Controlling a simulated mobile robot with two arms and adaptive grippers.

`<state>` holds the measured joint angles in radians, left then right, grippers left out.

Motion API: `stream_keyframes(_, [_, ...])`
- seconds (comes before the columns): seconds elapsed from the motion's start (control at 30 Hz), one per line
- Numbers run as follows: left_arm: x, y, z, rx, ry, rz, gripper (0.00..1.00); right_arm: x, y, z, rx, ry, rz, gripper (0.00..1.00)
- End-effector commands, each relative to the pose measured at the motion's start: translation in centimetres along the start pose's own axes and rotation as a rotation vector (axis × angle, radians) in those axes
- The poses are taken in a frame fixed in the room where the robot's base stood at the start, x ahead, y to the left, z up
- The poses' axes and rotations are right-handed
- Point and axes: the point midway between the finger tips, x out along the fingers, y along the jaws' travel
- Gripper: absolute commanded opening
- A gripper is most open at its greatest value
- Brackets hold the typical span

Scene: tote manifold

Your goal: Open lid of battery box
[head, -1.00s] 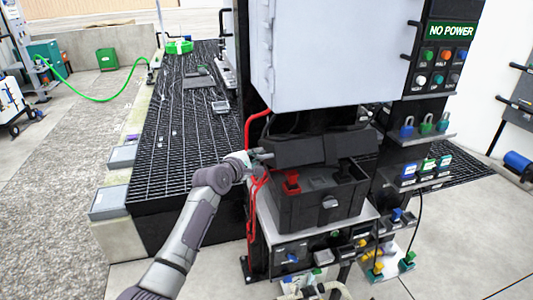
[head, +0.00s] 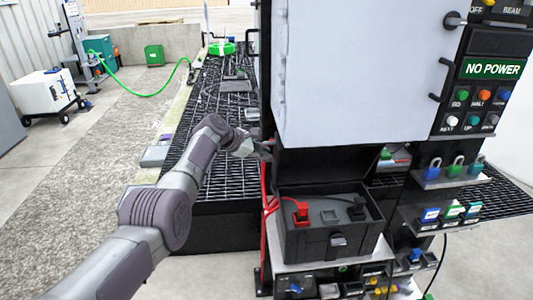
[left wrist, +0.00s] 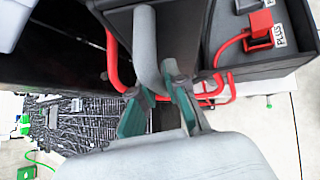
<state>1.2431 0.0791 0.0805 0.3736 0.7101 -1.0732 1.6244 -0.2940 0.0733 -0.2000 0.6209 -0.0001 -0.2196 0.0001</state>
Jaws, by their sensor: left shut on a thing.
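The black battery box (head: 330,238) stands on a shelf below the grey cabinet, with its top uncovered. A red terminal (head: 301,211) and a black terminal show inside. The red one, marked PLUS, also shows in the left wrist view (left wrist: 259,30). The dark lid (head: 318,165) stands raised at the back of the box, under the cabinet. My left gripper (head: 264,150) is at the lid's left side. In the left wrist view its green-padded fingers (left wrist: 157,103) are shut on a bent grey handle (left wrist: 146,45). My right gripper is out of view.
The grey cabinet (head: 360,75) hangs close above the lid. Red cables (head: 266,205) run beside the box's left side. Padlocks on a shelf (head: 450,178) and small switches stand at the right. The grating walkway (head: 215,130) lies behind my left arm.

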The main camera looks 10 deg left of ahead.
Motion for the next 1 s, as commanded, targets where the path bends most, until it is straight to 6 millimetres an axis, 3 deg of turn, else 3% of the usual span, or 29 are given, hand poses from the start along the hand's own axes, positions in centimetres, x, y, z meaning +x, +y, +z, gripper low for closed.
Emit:
stream_keyframes(0.17, [-0.2,0.0,0.0,-0.023,0.007,-0.021,0.0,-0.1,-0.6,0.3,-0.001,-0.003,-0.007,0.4])
stream_keyframes(0.7, [-0.1,-0.2,-0.3,-0.033,0.014,-0.033,0.0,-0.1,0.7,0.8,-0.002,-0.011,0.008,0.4])
stream_keyframes(0.73, [-0.1,-0.2,-0.3,-0.033,0.015,-0.033,0.14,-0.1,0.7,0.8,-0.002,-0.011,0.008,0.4])
stream_keyframes(0.87, [-0.1,-0.2,-0.3,-0.033,0.014,-0.033,0.36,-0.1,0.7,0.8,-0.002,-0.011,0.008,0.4])
stream_keyframes(1.0, [-0.2,-0.1,-0.2,-0.033,0.013,-0.032,0.39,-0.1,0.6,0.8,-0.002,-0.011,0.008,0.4])
